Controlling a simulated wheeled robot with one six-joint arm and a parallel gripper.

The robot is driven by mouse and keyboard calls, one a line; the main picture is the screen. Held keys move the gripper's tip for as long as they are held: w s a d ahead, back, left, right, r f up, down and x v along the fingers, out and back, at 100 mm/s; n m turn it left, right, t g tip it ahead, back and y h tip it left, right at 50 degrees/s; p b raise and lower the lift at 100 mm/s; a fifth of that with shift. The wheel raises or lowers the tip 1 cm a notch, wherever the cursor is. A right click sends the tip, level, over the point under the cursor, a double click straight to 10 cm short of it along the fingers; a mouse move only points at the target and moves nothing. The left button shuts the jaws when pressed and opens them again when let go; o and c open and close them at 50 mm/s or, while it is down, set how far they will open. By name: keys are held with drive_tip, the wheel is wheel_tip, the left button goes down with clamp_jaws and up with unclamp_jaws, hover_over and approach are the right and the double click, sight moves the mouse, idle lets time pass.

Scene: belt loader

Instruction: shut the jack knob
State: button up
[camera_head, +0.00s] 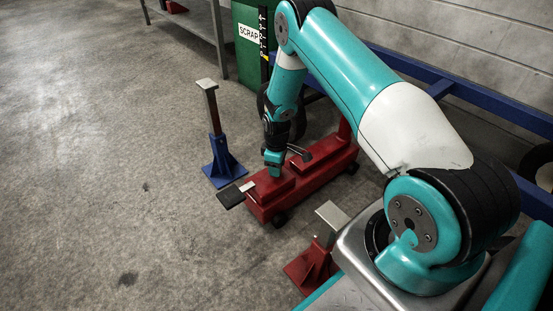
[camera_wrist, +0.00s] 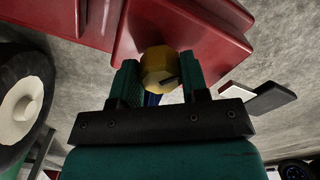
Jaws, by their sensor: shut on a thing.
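The jack is a long red floor jack (camera_head: 318,178) on small wheels, standing on the concrete floor in the head view. Its red body (camera_wrist: 200,30) fills the top of the wrist view. The jack knob (camera_wrist: 157,66) is yellow and faceted, with a dark mark on its face. It sits against the red body. My gripper (camera_head: 274,168) reaches down to the near left part of the jack. In the wrist view my gripper (camera_wrist: 160,75) has a teal finger on each side of the knob and is shut on it. The knob is hidden in the head view.
A blue stand (camera_head: 222,160) is left of the jack, and a red stand (camera_head: 313,266) is in front of it. Two pedals, one dark (camera_head: 230,196), stick out at the jack's left end. A green SCRAP bin (camera_head: 247,55) stands behind. The floor at left is clear.

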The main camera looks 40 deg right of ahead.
drive_tip(key=m+p, duration=0.3)
drive_tip(key=m, duration=0.2)
drive_tip(key=shift+r+m+p, duration=0.15)
drive_tip(key=shift+m+p, duration=0.15)
drive_tip(key=shift+p, duration=0.05)
drive_tip(key=m+p, duration=0.2)
drive_tip(key=m, duration=0.3)
drive_tip(key=shift+a+m, duration=0.1)
drive_tip(key=shift+m, duration=0.5)
drive_tip(key=o, duration=0.9)
wheel_tip(320, 180, up, 17)
drive_tip(key=p, duration=0.7)
drive_tip(key=shift+r, duration=0.15)
